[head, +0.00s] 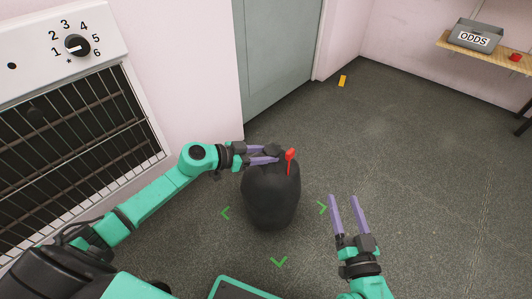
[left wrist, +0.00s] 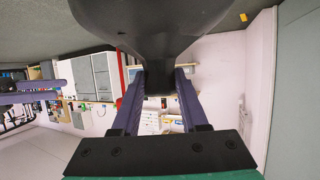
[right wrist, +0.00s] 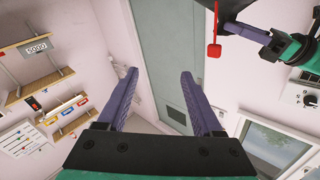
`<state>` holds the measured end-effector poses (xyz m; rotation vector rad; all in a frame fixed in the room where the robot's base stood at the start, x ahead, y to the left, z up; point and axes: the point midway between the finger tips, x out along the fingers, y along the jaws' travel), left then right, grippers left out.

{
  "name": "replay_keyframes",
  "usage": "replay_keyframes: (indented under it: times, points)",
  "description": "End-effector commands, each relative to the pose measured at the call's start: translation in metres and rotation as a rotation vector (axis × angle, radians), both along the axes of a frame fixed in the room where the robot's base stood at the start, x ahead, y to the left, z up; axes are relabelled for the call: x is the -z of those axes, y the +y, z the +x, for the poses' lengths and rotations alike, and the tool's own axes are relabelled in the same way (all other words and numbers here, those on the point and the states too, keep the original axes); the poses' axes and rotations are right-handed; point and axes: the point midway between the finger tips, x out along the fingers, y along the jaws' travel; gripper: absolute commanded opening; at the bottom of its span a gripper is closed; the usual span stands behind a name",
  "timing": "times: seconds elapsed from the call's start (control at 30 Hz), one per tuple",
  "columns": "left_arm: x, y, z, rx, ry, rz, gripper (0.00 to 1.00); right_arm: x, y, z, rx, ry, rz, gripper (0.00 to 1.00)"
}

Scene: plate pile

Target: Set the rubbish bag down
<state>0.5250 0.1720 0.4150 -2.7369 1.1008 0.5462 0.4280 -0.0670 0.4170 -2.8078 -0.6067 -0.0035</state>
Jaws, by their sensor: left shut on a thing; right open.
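The black rubbish bag (head: 270,198) is upright in the head view, with a red tag (head: 290,156) at its neck. My left gripper (head: 277,155) is shut on the bag's neck from the left. In the left wrist view the dark bag (left wrist: 150,25) fills the top middle, between the purple fingers (left wrist: 158,85). Green corner marks (head: 279,261) lie on the floor around the bag. I cannot tell whether its bottom touches the floor. My right gripper (head: 348,205) is open and empty, to the right of the bag. The red tag (right wrist: 214,52) also shows in the right wrist view.
A heater-like unit with a numbered dial (head: 77,45) stands at the left. A grey door (head: 275,60) is behind. A shelf (head: 490,55) with a grey ODDS box (head: 474,37) is at the far right. A small yellow item (head: 342,81) lies on the otherwise clear floor.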

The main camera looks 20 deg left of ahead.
Motion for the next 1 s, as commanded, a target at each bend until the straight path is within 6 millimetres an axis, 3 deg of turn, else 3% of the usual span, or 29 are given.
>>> replay_keyframes:
  times: [0.33, 0.67, 1.0]
  points:
    - [0.004, 0.0, 0.002, -0.002, -0.007, -0.004, 0.0, -0.046, -0.004, 0.018, 0.02, -0.138, 0.021, 0.68]
    - [0.017, 0.0, 0.002, -0.002, -0.008, -0.003, 0.0, -0.137, -0.013, 0.033, 0.057, -0.407, 0.067, 0.68]
    - [0.031, 0.0, 0.001, -0.001, -0.006, -0.004, 0.0, -0.229, -0.026, 0.023, 0.09, -0.691, 0.119, 0.68]
